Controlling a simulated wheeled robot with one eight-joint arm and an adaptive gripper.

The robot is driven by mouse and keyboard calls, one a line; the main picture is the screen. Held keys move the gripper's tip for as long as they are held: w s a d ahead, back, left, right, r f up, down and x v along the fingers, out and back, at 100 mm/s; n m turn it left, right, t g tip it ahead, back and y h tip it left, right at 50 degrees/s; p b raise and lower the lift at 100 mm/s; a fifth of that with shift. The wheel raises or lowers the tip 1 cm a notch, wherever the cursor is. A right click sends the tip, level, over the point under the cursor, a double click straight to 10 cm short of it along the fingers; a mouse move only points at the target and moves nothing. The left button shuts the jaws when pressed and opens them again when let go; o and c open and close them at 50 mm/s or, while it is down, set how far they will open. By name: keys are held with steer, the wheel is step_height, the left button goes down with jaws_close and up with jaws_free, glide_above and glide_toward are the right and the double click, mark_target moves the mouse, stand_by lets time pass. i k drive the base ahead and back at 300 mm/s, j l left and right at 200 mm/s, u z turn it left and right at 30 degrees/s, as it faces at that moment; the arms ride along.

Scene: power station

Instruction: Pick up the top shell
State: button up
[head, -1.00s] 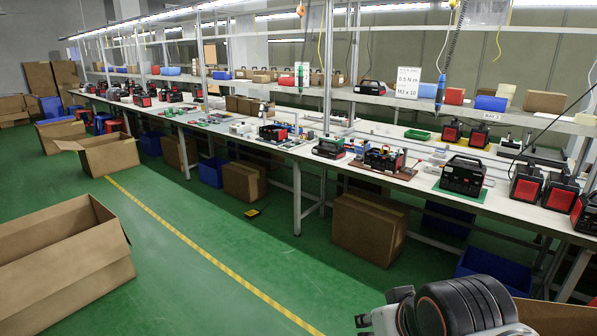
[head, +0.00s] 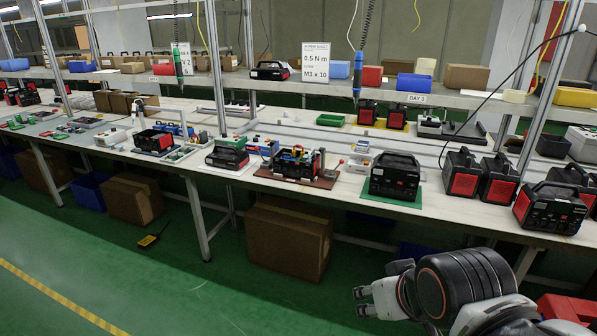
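A low black cover with a carry handle (head: 228,153) lies on a white sheet on the bench, left of an open unit; it looks like the top shell, though I cannot be sure. The open unit (head: 297,163) sits on a brown mat with its inner parts showing. A closed black unit with a handle (head: 395,177) stands on a green mat to the right. My gripper (head: 362,302) is at the lower right, in front of the bench and well apart from the cover.
The long white bench (head: 330,190) runs across the view, with a shelf (head: 440,96) above. Metal posts rise from it. A cardboard box (head: 288,240) stands under the bench. Black-and-red units (head: 550,207) crowd the right end.

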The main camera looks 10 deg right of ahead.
mark_target(221, 157)
steer(key=i+u, duration=0.15)
steer(key=i, duration=0.4)
steer(key=i+u, duration=0.15)
steer(key=i, duration=0.4)
steer(key=i+u, duration=0.1)
steer(key=i, duration=0.45)
steer(key=i+l+u, duration=0.15)
steer(key=i, duration=0.35)
steer(key=i+l+u, duration=0.15)
steer(key=i, duration=0.4)
steer(key=i+l+u, duration=0.15)
steer(key=i+l, duration=0.2)
steer(key=i, duration=0.15)
